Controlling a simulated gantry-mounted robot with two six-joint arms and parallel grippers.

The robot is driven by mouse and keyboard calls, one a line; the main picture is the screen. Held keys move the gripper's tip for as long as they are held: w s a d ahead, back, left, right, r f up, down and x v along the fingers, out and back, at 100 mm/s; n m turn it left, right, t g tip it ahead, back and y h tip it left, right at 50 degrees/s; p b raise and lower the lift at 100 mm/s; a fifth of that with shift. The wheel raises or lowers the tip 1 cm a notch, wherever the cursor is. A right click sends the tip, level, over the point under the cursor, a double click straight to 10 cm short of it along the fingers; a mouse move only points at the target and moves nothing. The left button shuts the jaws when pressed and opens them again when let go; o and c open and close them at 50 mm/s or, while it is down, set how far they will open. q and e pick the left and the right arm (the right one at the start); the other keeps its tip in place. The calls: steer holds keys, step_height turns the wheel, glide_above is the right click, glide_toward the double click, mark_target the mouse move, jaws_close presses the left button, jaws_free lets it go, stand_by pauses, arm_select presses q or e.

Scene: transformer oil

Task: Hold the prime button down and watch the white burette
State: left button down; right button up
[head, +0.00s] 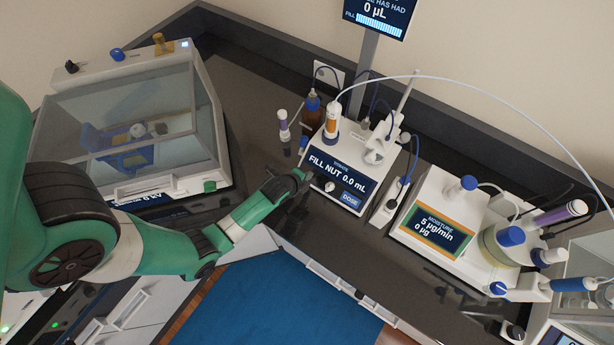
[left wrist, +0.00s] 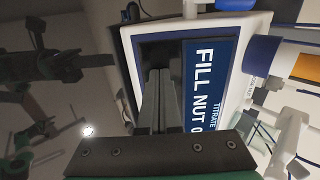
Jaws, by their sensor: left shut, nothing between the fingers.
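The titrator (head: 345,160) stands at the middle of the bench. Its blue screen reads "FILL NUT 0.0 mL", with a DOSE panel (head: 350,200) at lower right. A white burette with an orange band (head: 332,122) stands upright on its back left; its blue and orange parts show in the left wrist view (left wrist: 268,60). My left gripper (head: 304,177) is shut and empty at the titrator's left front edge. In the left wrist view its fingers (left wrist: 160,82) point at the dark area beside the screen. A small round knob (head: 330,187) is right by the fingertips. I cannot tell whether they touch it or a prime button.
A glass-fronted cabinet (head: 130,120) stands at left. A moisture unit (head: 445,215) is at right. A thin tube arches over the bench. A display (head: 376,15) above reads 0 µL.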

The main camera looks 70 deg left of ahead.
arm_select(q)
steer(key=shift+s+r+p, duration=0.1)
steer(key=shift+r+p, duration=0.3)
steer(key=shift+p, duration=0.85)
stand_by(2.2)
steer(key=shift+d, duration=0.1)
stand_by(0.6)
steer(key=shift+s+d+r+p, duration=0.1)
steer(key=shift+s+r+p, duration=0.05)
steer(key=shift+r+p, duration=0.2)
steer(key=p+v, duration=0.5)
steer(key=v, duration=0.8)
steer(key=shift+s, duration=0.15)
steer(key=shift+d, duration=0.2)
